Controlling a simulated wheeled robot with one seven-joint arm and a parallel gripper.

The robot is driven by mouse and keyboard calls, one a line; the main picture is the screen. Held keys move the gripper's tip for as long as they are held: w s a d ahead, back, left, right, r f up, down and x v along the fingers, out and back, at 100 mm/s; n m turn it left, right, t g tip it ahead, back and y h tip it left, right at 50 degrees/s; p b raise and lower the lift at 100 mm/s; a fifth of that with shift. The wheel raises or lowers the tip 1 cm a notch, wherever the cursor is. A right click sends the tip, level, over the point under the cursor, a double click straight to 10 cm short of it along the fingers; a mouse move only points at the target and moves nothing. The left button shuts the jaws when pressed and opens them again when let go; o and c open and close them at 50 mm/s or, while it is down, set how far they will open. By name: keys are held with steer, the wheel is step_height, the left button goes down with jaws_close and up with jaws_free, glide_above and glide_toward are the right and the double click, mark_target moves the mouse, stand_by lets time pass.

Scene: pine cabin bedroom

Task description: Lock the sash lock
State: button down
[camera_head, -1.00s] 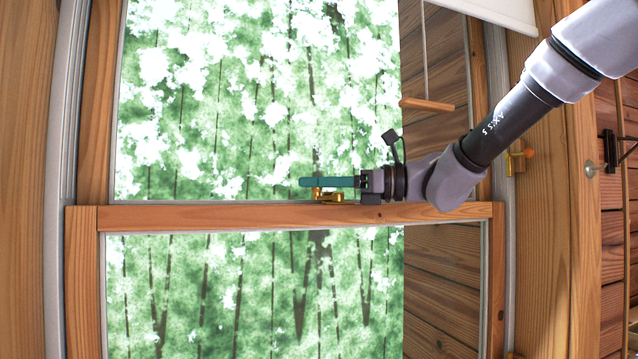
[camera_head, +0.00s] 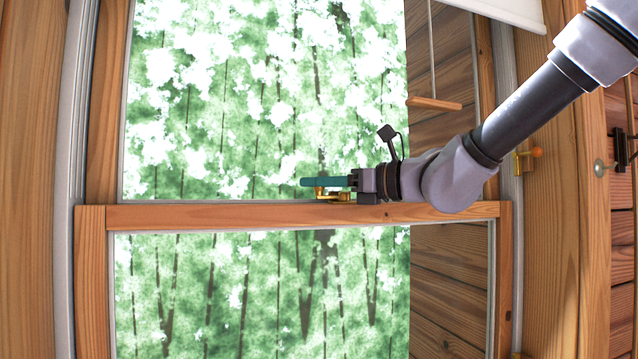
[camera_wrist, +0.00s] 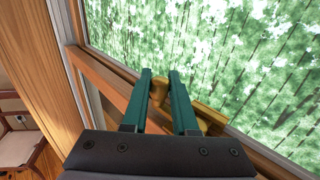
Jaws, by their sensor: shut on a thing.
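The brass sash lock (camera_head: 334,196) sits on top of the wooden meeting rail (camera_head: 250,214) of the window, and its base also shows in the wrist view (camera_wrist: 211,119). My gripper (camera_head: 312,182) reaches in from the right, just above the rail. In the wrist view its two green fingers (camera_wrist: 160,92) stand on either side of the rounded brass knob of the lock lever (camera_wrist: 159,90) and are shut on it. In the head view the near finger hides part of the lever, so its exact angle is hard to tell.
A pull cord with a wooden handle (camera_head: 434,103) hangs behind my arm. A brass fitting with an orange knob (camera_head: 527,158) is on the right window frame. A chair (camera_wrist: 18,130) stands at the far left in the wrist view. The room left of my gripper is clear.

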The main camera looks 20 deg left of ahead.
steer(key=c, duration=0.7)
jaws_free()
steer(key=shift+w, duration=0.1)
steer(key=shift+d+n+g, duration=0.1)
steer(key=shift+n+g, duration=0.2)
steer(key=shift+g, duration=0.1)
